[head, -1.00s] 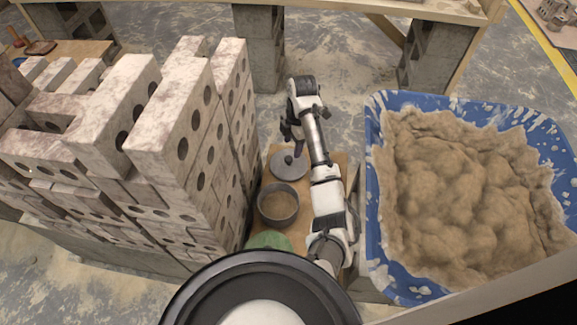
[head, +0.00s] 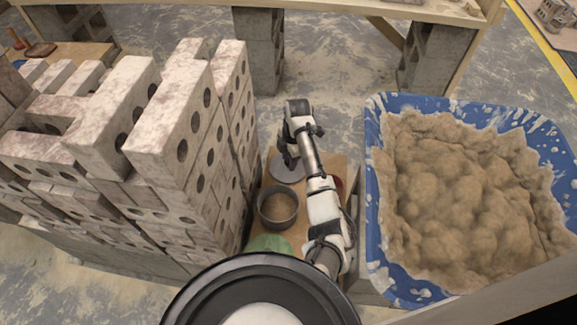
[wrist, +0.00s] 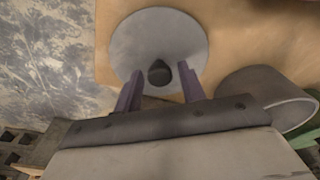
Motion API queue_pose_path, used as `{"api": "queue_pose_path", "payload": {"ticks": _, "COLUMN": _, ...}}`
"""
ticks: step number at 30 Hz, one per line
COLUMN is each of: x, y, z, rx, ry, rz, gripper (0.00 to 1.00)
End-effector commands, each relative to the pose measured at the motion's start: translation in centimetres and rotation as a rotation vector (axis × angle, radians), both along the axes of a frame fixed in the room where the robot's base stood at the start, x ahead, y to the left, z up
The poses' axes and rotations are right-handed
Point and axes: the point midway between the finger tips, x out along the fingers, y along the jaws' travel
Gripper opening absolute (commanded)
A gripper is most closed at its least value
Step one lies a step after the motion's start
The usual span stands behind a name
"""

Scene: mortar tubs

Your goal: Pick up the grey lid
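The grey lid (head: 284,170) is a round disc lying flat on the wooden board, beyond the grey pot; my arm partly covers it in the head view. My gripper (head: 288,160) is over the lid. In the wrist view my gripper (wrist: 160,85) is open, with its two purple fingers on either side of the knob and a gap on each side. I cannot tell how far the fingertips are above the lid.
An open grey pot (head: 278,207) with sandy content stands nearer on the board (head: 297,235), beside a green object (head: 269,244). A reddish item (head: 337,186) is partly hidden behind my arm. Stacked bricks (head: 170,120) rise on the left; a blue mortar tub (head: 372,190) stands right.

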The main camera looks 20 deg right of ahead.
Motion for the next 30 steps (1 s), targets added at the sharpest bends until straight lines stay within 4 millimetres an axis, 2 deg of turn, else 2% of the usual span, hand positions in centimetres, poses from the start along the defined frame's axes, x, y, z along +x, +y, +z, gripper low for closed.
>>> {"api": "queue_pose_path", "payload": {"ticks": 1, "x": 0.0, "y": 0.0, "z": 0.0, "rx": 0.0, "ry": 0.0, "rz": 0.0, "gripper": 0.33}}
{"api": "queue_pose_path", "payload": {"ticks": 8, "x": 0.0, "y": 0.0, "z": 0.0, "rx": 0.0, "ry": 0.0, "rz": 0.0, "gripper": 0.04}}
{"api": "queue_pose_path", "payload": {"ticks": 20, "x": 0.1, "y": 0.0, "z": 0.5, "rx": 0.0, "ry": -0.001, "rz": 0.0, "gripper": 0.04}}
{"api": "queue_pose_path", "payload": {"ticks": 26, "x": 0.1, "y": 0.0, "z": 2.9, "rx": 0.0, "ry": -0.003, "rz": 0.0, "gripper": 0.04}}
{"api": "queue_pose_path", "payload": {"ticks": 30, "x": 0.1, "y": 0.0, "z": 6.0, "rx": -0.002, "ry": -0.006, "rz": 0.001, "gripper": 0.04}}
